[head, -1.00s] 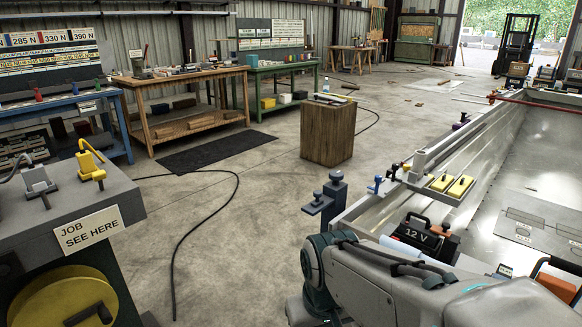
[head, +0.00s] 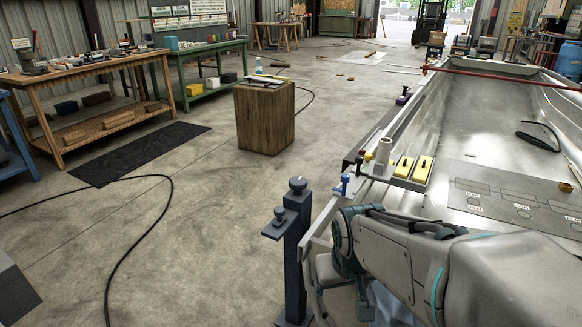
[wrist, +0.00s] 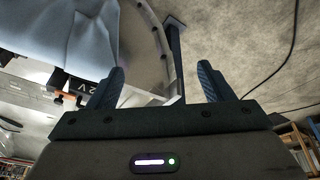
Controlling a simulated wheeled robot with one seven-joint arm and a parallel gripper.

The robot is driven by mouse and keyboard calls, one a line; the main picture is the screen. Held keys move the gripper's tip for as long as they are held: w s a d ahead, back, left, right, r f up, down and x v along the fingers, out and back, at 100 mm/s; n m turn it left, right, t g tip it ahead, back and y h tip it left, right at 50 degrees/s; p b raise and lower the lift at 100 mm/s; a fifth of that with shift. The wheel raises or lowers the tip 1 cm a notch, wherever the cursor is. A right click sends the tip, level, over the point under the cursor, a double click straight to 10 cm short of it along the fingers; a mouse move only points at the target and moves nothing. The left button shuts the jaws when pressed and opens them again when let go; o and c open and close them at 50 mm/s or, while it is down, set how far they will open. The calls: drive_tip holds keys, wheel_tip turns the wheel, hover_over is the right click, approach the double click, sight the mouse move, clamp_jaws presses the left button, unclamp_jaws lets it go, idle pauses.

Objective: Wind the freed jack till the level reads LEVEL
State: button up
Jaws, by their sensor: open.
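A dark blue jack-like post (head: 296,250) stands on the floor against the hull's near left corner, with a round knob on top and a lower side plate bearing a second knob. In the wrist view a dark post with a flat foot (wrist: 175,21) shows between and beyond the fingers; it looks like the same post. My gripper (wrist: 161,68) is open, with nothing between its fingertips that I can see as held. In the head view my arm hides the gripper. I cannot make out a level or its reading.
The bare metal hull (head: 480,110) fills the right side. A ledge on its rim carries two yellow blocks (head: 425,169) and a pale upright tube (head: 383,152). A wooden block stand (head: 265,125) is on open floor. A black cable (head: 160,215) lies at left.

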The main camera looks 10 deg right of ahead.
drive_tip(key=w+f+n+t+b, duration=0.1)
drive_tip(key=w+f+t+b, duration=0.25)
drive_tip(key=w, duration=0.65)
drive_tip(key=w+f+t+b, duration=0.2)
drive_tip(key=w+t+b, duration=0.2)
drive_tip(key=w, duration=0.5)
drive_tip(key=t+y+b, duration=0.3)
drive_tip(key=t+b, duration=0.2)
drive_tip(key=t, duration=0.2)
approach(301, 186)
drive_tip(key=shift+n, duration=0.3)
drive_tip(key=w+b, duration=0.1)
drive_tip(key=w, duration=0.3)
drive_tip(key=w+a+b, duration=0.1)
drive_tip(key=w, duration=0.3)
drive_tip(key=w+a+b, duration=0.1)
drive_tip(key=w, duration=0.3)
drive_tip(key=shift+w, duration=0.35)
drive_tip(key=shift+d+y, duration=0.1)
drive_tip(key=shift+y, duration=0.3)
drive_tip(key=c, duration=1)
